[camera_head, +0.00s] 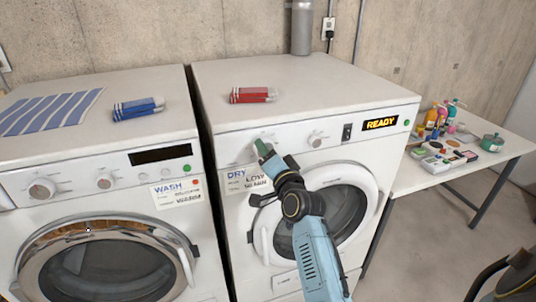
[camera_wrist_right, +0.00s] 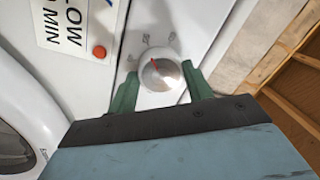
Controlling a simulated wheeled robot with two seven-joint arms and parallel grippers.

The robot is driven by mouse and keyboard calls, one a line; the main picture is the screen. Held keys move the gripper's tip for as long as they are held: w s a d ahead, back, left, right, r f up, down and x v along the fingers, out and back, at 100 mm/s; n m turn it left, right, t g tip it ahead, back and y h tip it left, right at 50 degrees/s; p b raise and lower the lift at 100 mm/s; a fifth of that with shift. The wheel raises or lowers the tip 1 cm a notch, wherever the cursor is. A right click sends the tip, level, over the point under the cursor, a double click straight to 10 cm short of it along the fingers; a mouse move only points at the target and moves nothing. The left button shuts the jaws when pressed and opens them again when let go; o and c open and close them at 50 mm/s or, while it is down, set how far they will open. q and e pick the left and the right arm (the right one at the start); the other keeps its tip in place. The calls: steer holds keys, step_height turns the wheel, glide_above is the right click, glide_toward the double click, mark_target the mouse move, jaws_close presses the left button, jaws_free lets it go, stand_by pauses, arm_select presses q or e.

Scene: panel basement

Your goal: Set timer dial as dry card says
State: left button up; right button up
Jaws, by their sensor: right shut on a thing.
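The dryer (camera_head: 222,140) on the right has two round dials on its panel. My right gripper (camera_head: 262,150) is at the left dial, which it mostly covers in the head view. In the right wrist view, the green fingers (camera_wrist_right: 160,88) sit on either side of this silver dial (camera_wrist_right: 160,74), shut on it. The dial's red pointer points up and slightly left in that view; small marks around it are too blurred to read. The dry card (camera_head: 245,179) is below the panel and reads DRY, LOW and a number of minutes I cannot fully read. My left gripper is out of view.
The dryer's second dial (camera_head: 315,140), a dark switch (camera_head: 347,133) and a READY display (camera_head: 380,123) are to the right. The washer (camera_head: 150,75) with its WASH card (camera_head: 176,192) stands left. A side table (camera_head: 510,150) holds bottles and small items.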

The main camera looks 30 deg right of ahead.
steer(key=o, duration=1)
steer(key=shift+s+a+f+b, duration=0.1)
steer(key=shift+s+a+b, duration=0.35)
steer(key=shift+s, duration=1.75)
steer(key=shift+s+a+f+b, duration=0.15)
steer(key=shift+s+a+b, duration=0.25)
steer(key=shift+s, duration=1.8)
steer(key=shift+s+a+f+b, duration=0.1)
steer(key=shift+s+a+b, duration=0.3)
steer(key=shift+s, duration=1.8)
